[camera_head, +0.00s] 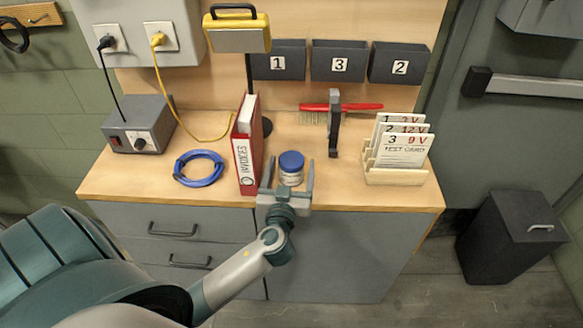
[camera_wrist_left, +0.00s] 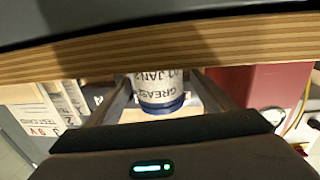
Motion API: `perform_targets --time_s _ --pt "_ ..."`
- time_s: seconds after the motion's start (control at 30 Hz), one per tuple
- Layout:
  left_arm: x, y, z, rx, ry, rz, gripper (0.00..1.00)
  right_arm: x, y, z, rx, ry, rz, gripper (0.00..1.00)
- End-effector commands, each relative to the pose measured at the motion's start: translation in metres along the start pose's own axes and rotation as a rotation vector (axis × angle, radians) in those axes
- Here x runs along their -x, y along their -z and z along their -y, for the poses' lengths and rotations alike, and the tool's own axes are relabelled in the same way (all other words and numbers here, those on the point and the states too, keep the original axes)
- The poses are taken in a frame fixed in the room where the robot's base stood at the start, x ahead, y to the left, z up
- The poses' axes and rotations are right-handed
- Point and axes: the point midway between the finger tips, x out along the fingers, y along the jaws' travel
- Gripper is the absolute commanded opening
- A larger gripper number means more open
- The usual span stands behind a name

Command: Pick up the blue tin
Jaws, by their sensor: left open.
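The blue tin (camera_head: 291,161) is a small round pot with a blue lid and a pale label. It stands upright near the front edge of the bench, right of the red binder. In the left wrist view the tin (camera_wrist_left: 158,92) appears upside down, with the label reading "GREASE". My left gripper (camera_head: 289,176) is open at the bench's front edge, its fingers pointing toward the back. The tin shows between the two fingers in both views. I cannot tell whether either finger touches it. My right gripper is not in view.
The red binder (camera_head: 247,150) stands close left of the tin. A blue cable coil (camera_head: 199,169) lies farther left. A card rack (camera_head: 385,177) stands at the right.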

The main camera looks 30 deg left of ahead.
Motion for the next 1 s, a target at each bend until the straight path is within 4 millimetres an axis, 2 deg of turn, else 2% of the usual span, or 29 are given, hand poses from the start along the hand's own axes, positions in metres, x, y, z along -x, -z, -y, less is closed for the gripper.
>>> perform_targets --time_s 0.13,0.27,0.4,0.6,0.93,0.97,1.0 --pt "-0.012 0.005 0.000 -0.003 0.000 -0.002 0.75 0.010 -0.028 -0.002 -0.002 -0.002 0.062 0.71" --pt "-0.030 0.004 -0.001 -0.004 0.000 -0.002 0.75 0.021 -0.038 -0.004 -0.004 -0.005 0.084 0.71" --pt "-0.042 0.002 -0.001 -0.003 -0.001 0.000 0.75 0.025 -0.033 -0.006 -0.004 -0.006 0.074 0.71" --pt "-0.045 -0.001 -0.001 -0.002 -0.001 0.001 0.75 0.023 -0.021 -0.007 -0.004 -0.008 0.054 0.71" --pt "-0.045 0.000 -0.001 -0.001 0.000 0.001 0.75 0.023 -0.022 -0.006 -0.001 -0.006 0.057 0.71" --pt "-0.045 0.000 -0.001 -0.001 0.000 0.001 0.72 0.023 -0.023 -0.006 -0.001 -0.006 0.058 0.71" --pt "-0.045 0.000 -0.001 -0.001 -0.001 0.001 0.63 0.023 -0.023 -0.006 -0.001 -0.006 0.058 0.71"
